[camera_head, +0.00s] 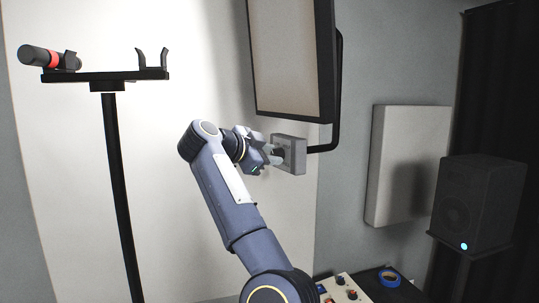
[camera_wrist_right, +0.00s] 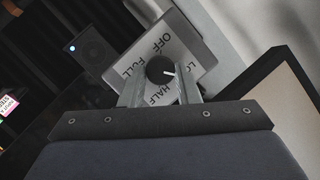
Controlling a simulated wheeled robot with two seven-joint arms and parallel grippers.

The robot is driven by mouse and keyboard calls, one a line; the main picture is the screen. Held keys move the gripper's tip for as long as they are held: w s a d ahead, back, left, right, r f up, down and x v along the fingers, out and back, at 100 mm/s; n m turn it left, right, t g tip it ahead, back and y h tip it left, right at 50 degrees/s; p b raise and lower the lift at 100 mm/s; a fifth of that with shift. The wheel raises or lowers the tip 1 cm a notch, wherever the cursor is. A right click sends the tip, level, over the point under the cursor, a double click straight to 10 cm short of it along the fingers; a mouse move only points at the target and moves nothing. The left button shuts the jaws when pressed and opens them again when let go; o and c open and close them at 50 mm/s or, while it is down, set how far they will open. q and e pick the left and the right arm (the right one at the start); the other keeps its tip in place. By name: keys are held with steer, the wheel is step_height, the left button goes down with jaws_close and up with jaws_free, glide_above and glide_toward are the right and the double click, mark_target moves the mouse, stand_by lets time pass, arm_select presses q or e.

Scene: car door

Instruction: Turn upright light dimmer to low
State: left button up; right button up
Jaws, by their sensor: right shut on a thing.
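The dimmer is a grey box (camera_head: 293,157) at the middle of the head view, below a framed panel. In the right wrist view its plate (camera_wrist_right: 181,42) carries the words OFF, FULL and HALF and a partly hidden word starting with LO. A round black knob (camera_wrist_right: 160,70) sits at its centre; its white mark points to the right of the picture, roughly toward the LO word. My right gripper (camera_head: 276,151) is at the front of the box, shut on the knob, with one finger on each side of it. My left gripper is not in view.
The framed panel (camera_head: 290,60) hangs just above the dimmer, with a black bent tube (camera_head: 338,95) beside it. A black stand (camera_head: 116,190) holding a dark cylinder (camera_head: 40,57) is at left. A speaker (camera_head: 480,205) and blue tape roll (camera_head: 390,279) are at right.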

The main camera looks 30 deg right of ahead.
steer(key=o, duration=1)
steer(key=shift+c, duration=0.2)
steer(key=v, duration=0.7)
steer(key=shift+a, duration=0.35)
steer(key=shift+s+r, duration=0.1)
steer(key=shift+r, duration=0.05)
